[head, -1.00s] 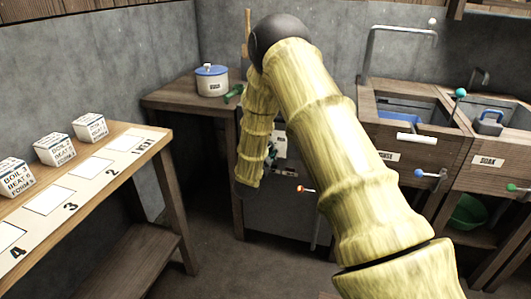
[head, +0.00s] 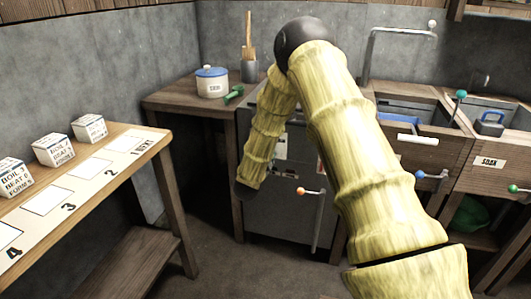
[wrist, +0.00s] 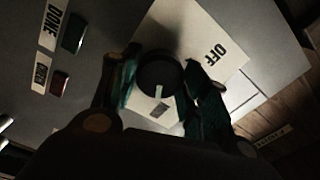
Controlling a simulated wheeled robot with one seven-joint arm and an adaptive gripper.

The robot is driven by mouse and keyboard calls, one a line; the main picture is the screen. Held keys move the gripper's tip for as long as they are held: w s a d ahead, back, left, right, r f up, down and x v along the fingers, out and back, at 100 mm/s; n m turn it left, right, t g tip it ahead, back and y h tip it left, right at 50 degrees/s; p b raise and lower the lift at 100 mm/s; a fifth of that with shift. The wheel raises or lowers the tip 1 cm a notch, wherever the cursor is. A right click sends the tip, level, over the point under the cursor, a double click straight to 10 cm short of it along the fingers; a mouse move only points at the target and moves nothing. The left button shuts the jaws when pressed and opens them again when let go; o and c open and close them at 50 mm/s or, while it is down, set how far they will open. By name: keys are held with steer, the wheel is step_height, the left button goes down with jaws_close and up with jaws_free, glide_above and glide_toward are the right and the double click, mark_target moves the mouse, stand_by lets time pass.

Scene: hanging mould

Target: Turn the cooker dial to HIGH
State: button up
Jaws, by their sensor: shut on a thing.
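The cooker dial (wrist: 155,68) is a dark round knob in the wrist view, with a pale pointer mark toward the bottom of the picture. It sits on a white plate (wrist: 205,25) that reads OFF at the upper right. Other lettering below the dial is too dark to read. My gripper (wrist: 160,78) has its two teal fingers on either side of the dial and is shut on it. In the head view my arm hides the dial and gripper; the grey cooker front (head: 275,218) shows below and behind my arm.
Green (wrist: 73,33) and red (wrist: 60,83) buttons sit left of the dial. An orange-ended lever (head: 310,191) juts out on the cooker front. A blue-lidded pot (head: 212,82) stands on the left counter. Sinks (head: 410,112) stand to the right.

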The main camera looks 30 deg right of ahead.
steer(key=o, duration=1)
steer(key=shift+s+d, duration=0.15)
steer(key=v, duration=1.2)
steer(key=shift+f, duration=0.1)
